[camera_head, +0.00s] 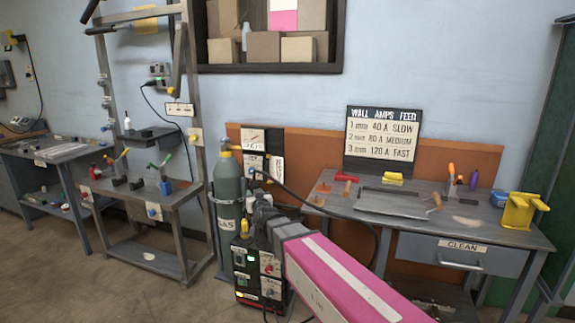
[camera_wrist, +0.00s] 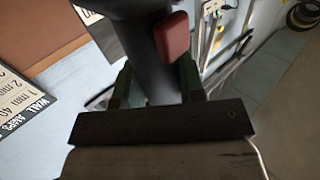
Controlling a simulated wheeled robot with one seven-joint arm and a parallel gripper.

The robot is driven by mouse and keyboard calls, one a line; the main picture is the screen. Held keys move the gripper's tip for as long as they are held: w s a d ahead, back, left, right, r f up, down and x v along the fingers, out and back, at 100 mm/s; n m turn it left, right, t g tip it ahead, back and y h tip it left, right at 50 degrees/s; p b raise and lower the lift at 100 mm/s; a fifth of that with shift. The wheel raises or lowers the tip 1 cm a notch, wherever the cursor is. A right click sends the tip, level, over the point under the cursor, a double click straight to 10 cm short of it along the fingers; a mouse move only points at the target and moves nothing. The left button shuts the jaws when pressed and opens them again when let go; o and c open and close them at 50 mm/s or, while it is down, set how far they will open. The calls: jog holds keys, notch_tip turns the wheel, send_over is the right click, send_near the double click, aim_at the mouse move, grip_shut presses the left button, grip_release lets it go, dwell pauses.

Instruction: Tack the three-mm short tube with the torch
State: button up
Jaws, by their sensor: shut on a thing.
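My gripper (camera_wrist: 156,88) is shut on a dark grey, round-bodied thing with a red trigger-like part, apparently the torch (camera_wrist: 140,40); its tip is out of the wrist view. In the head view my gripper (camera_head: 264,222) is in front of the gas cylinder and above the welding machine (camera_head: 246,262), which has lit green and red parts. A sign (camera_head: 382,135) on the right bench lists wall, amps and feed; its 3 mm row reads 120 A, fast. I cannot pick out the three-mm short tube for certain.
The gas cylinder (camera_head: 229,190) stands left of my gripper. A grey fixture table (camera_head: 150,200) with small clamps stands left under an upright frame. Floor is open at lower left.

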jog(key=w+d+r+m+h, duration=0.1)
jog(key=w+d+r+h, duration=0.1)
jog(key=d+r, duration=0.5)
jog(key=w+d+r+m+h, duration=0.1)
jog(key=d+r, duration=0.6)
jog(key=d, duration=0.7)
jog(key=w+d+r+m+h, duration=0.2)
jog(key=d+r, duration=0.5)
jog(key=d, duration=0.4)
jog(key=shift+w+t+h, duration=0.4)
jog(key=shift+w+h, duration=0.2)
jog(key=shift+w, duration=0.65)
